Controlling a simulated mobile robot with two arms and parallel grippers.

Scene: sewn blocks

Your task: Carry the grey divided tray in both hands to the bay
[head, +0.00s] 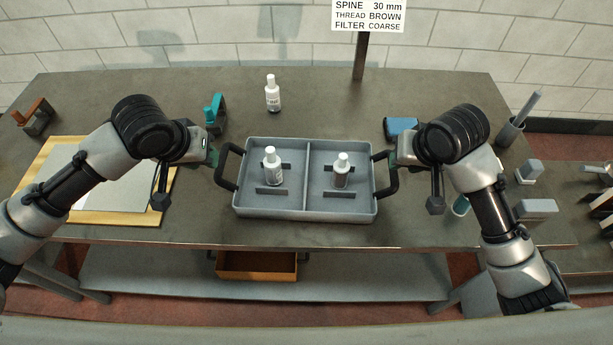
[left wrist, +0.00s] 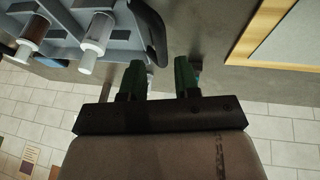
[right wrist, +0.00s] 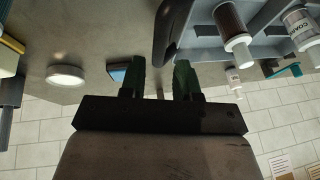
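The grey divided tray (head: 306,214) sits on the table, with a dark handle at each end. A white-capped bottle (head: 272,166) stands in its left compartment and another (head: 342,170), brownish in the right wrist view (right wrist: 230,20), in its right compartment. My left gripper (head: 214,157) is open beside the left handle (head: 226,168); in the left wrist view its fingers (left wrist: 159,78) are apart and empty, with the handle ahead. My right gripper (head: 392,158) is open beside the right handle (head: 388,178); its fingers (right wrist: 160,80) are apart, with the handle ahead. I see no bay clearly.
A third bottle (head: 272,95) stands behind the tray. A teal tool (head: 217,112) and a blue block (head: 401,127) lie near my grippers. A wood-edged board (head: 60,215) is at left. A sign (head: 368,16) reads spine 30 mm, thread brown, filter coarse.

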